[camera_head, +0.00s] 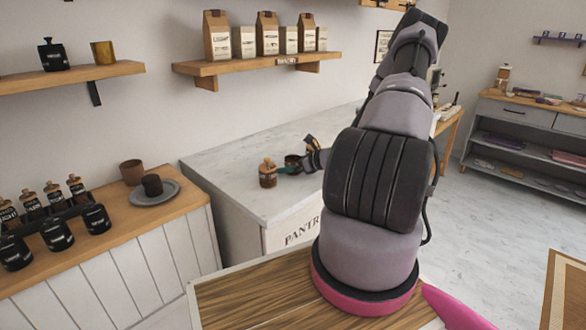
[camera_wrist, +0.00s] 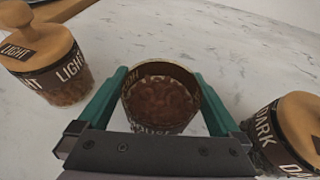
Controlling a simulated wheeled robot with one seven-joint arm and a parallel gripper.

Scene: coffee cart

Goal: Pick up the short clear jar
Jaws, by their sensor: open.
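A short, open-topped jar (camera_wrist: 160,92) with a dark label and brown contents stands on the white counter in the wrist view. My gripper (camera_wrist: 158,100) is open, with its teal fingers on either side of this jar. I cannot tell whether the fingers touch it. In the head view my gripper (camera_head: 290,168) is low over the counter, and the jar (camera_head: 292,160) shows as a small dark shape, partly hidden by it.
A wooden-lidded jar labelled LIGHT (camera_wrist: 62,68) stands close on the left in the wrist view, and a DARK jar (camera_wrist: 285,135) close on the right. One lidded jar (camera_head: 267,176) shows in the head view. The pale counter (camera_head: 232,172) is otherwise largely clear.

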